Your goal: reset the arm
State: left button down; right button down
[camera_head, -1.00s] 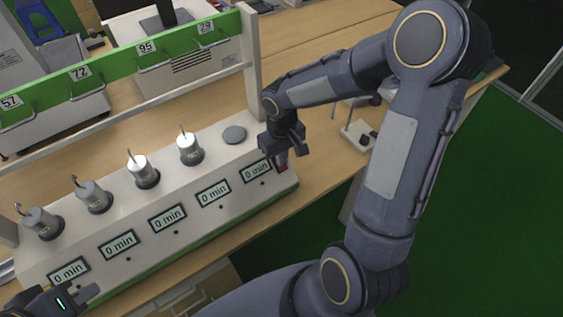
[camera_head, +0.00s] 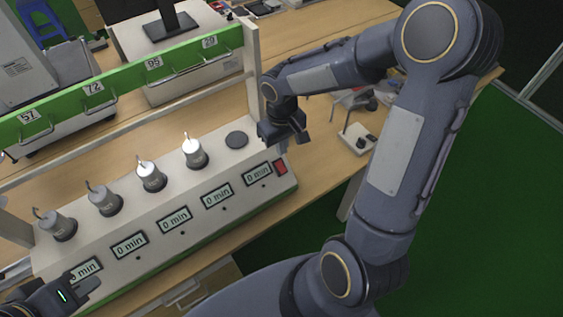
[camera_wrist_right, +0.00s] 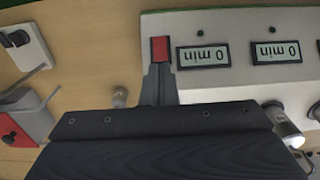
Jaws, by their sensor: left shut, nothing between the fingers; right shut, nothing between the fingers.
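My right gripper (camera_head: 285,150) is shut and empty, hanging above the right end of the white test device (camera_head: 150,245). A red switch (camera_head: 281,167) sits at the device's right end, just below and right of the gripper. In the right wrist view the closed fingers (camera_wrist_right: 159,80) point at the red switch (camera_wrist_right: 160,49), with the tips close to its edge; I cannot tell whether they touch. My left gripper (camera_head: 88,287) is shut at the lower left, in front of the leftmost display and partly covering it.
Several silver cylinders (camera_head: 195,152) with hooks stand on the device, beside an empty round pad (camera_head: 237,139). Displays (camera_head: 217,196) read "0 min". A green numbered rail (camera_head: 125,80) runs behind. A small stand (camera_head: 357,138) is on the wooden table to the right.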

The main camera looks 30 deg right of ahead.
dwell(0.5)
jog(key=s+a+r+m+t+y, duration=0.1)
jog(key=s+a+r+t+y, duration=0.1)
jog(key=s+r, duration=0.4)
jog(key=s+a+r+m+t+y, duration=0.1)
jog(key=s+a+r+t, duration=0.1)
jog(key=s+r, duration=0.4)
jog(key=s+t, duration=0.1)
jog(key=s, duration=0.4)
jog(key=shift+r+m+t+y, duration=0.15)
jog(key=shift+m+t+y, duration=0.15)
jog(key=shift+y, duration=0.1)
jog(key=w+d+f+m+g+h+b, duration=0.1)
jog(key=w+d+f+m+b, duration=0.1)
jog(key=w+m+b, duration=0.3)
jog(key=w+d+f+m+g+h+b, duration=0.1)
jog(key=w+d+f+m+h+b, duration=0.1)
jog(key=w+f+m+b, duration=0.2)
jog(key=shift+w+d+f+m+h+b, duration=0.25)
jog(key=shift+w+m+b, duration=1)
jog(key=shift+m+b, duration=1.5)
jog(key=shift+f+m+p, duration=0.15)
jog(key=shift+m+p, duration=0.4)
